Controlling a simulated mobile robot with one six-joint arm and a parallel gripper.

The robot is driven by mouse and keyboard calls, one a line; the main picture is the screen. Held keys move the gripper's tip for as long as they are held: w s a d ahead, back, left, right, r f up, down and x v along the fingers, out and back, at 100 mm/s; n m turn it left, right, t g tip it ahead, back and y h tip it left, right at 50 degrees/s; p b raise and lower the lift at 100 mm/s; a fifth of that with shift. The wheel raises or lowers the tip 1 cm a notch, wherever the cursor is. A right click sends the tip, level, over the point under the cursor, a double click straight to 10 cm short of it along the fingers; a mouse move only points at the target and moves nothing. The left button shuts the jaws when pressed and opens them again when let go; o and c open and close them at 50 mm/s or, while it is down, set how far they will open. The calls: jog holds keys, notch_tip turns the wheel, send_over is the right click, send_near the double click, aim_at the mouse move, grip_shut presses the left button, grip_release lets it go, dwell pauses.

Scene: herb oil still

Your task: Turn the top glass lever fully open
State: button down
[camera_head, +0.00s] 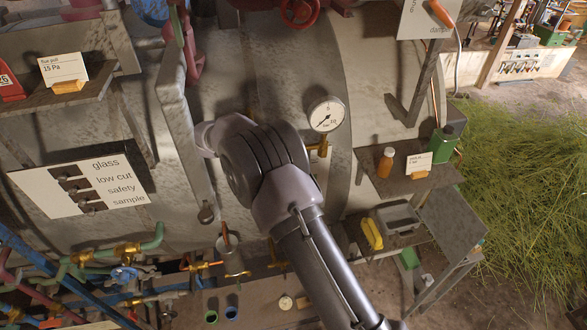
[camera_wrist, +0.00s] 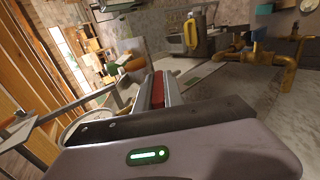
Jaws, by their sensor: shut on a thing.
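My gripper (camera_wrist: 159,90) shows only in the wrist view. Its two fingers are closed on a narrow red piece (camera_wrist: 158,88), which looks like a lever handle; the fingers hide most of it. I cannot tell for certain that it is the top glass lever, nor how far it is turned. In the head view my arm crosses the middle of the picture and the gripper is hidden behind it. A white placard (camera_head: 113,188) reading glass, low cut, safety and sample is mounted at the left of the grey metal still (camera_head: 240,60).
A pressure gauge (camera_head: 326,115) stands right beside my arm. Shelves at the right hold an orange bottle (camera_head: 385,162), a green bottle (camera_head: 444,144) and a yellow object (camera_head: 372,234). Coloured pipes (camera_head: 75,262) crowd the lower left. Brass pipework (camera_wrist: 268,62) shows in the wrist view.

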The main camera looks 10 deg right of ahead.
jog(key=h+b, duration=0.1)
jog(key=h, duration=0.3)
jog(key=h+b, duration=0.1)
jog(key=h, duration=0.1)
jog(key=shift+h+b, duration=0.3)
jog(key=shift+h, duration=0.1)
jog(key=shift+r+h, duration=0.15)
jog(key=shift+h, duration=0.15)
jog(key=shift+d+r+h+b, duration=0.1)
jog(key=shift+h+b, duration=0.2)
jog(key=c, duration=1.5)
grip_release()
jog(key=shift+w, duration=0.1)
jog(key=shift+o, duration=0.2)
